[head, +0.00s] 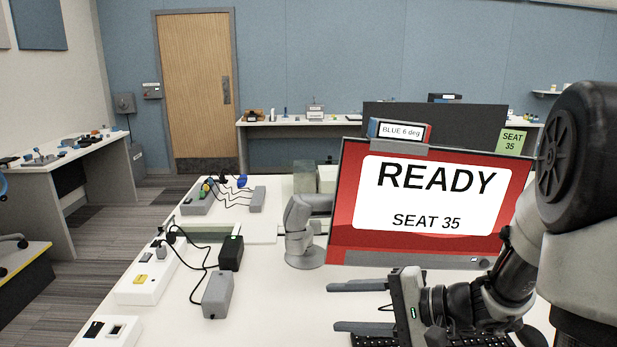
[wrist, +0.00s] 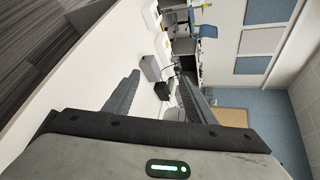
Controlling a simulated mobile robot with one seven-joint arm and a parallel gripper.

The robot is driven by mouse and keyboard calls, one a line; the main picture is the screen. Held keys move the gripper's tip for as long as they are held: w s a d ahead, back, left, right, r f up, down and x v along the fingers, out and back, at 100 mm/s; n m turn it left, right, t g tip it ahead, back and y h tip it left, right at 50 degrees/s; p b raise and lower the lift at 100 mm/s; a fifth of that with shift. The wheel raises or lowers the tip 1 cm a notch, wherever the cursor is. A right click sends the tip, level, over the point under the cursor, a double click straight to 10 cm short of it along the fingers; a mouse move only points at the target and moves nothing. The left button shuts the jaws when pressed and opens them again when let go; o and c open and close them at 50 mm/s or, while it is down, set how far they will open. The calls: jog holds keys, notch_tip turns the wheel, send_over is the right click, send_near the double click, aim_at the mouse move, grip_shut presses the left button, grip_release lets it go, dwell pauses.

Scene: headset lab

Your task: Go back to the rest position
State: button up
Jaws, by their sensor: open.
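My gripper (head: 362,306) is in the lower right middle of the head view, above the white desk (head: 270,315) and in front of the monitor (head: 345,235). Its two fingers point left and stand apart with nothing between them. In the wrist view the two fingers of my gripper (wrist: 158,95) are also spread and empty, with the desk and adapters beyond them. My arm comes in from the right and hides part of the monitor's right side and part of the keyboard.
A black keyboard (head: 375,341) lies below my gripper. A grey adapter (head: 217,294), a black adapter (head: 231,253) and white socket boxes (head: 150,283) stand at left. The monitor reads READY, SEAT 35. The desk between the grey adapter and my fingertips is clear.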

jog(key=s+d+r+n+g+h, duration=0.1)
jog(key=s+d+r+n+h, duration=0.15)
jog(key=s+n+h, duration=0.4)
jog(key=s+d+r+n+g+h, duration=0.1)
jog(key=s+r+h, duration=0.25)
jog(key=s, duration=0.55)
notch_tip(320, 180, up, 18)
jog(key=d+n+t+h+p, duration=0.1)
jog(key=d+h+p, duration=0.1)
jog(key=p, duration=1.3)
jog(key=shift+s+d+t+h, duration=0.25)
jog(key=shift+d+t+h, duration=0.05)
jog(key=shift+d+t, duration=0.1)
jog(key=shift+f, duration=0.15)
